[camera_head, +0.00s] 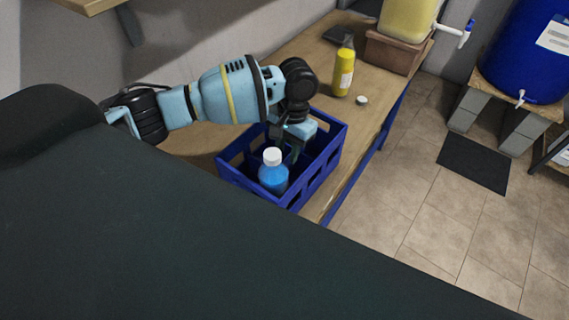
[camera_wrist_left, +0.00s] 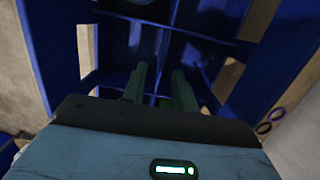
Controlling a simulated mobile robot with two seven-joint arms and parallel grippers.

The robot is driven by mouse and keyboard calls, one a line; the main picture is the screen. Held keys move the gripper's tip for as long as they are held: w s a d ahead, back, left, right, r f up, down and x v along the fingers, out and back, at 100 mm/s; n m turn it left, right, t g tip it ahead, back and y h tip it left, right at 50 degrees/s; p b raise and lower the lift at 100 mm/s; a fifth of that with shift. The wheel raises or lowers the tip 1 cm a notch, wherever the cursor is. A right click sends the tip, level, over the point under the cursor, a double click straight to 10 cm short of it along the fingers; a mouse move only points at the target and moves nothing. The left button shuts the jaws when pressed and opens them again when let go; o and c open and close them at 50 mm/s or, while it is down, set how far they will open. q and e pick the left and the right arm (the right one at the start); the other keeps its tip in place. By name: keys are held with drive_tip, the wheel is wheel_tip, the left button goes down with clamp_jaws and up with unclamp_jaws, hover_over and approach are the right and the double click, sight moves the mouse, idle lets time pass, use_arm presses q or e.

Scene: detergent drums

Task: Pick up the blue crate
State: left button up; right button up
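The blue crate (camera_head: 321,163) stands on the wooden table near its right edge. It is open-topped with slotted walls and inner dividers. A bottle of blue liquid with a white cap (camera_head: 273,174) stands upright in its near part. My left gripper (camera_head: 290,150) reaches down into the crate beside the bottle, its tips partly hidden by the walls. In the left wrist view, the crate (camera_wrist_left: 55,45) surrounds the two dark green fingers of my left gripper (camera_wrist_left: 160,88). A gap shows between them, with crate dividers beyond; contact cannot be told. My right gripper is not in view.
Behind the crate on the table (camera_head: 376,105) are a yellow bottle (camera_head: 344,74) and a small pale cap (camera_head: 362,100). A yellow container with a tap (camera_head: 407,18) stands at the back. A blue drum (camera_head: 525,55) is at the right.

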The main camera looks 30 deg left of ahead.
sight(286, 158)
use_arm(q)
drive_tip(key=shift+s+a+f, duration=0.1)
drive_tip(key=shift+s+f, duration=0.15)
drive_tip(key=shift+f, duration=1.1)
drive_tip(key=shift+s+a+f, duration=0.1)
drive_tip(key=shift+s+f, duration=0.1)
drive_tip(key=shift+f, duration=1.15)
clamp_jaws()
drive_tip(key=shift+w+r, duration=0.1)
drive_tip(key=shift+r, duration=0.05)
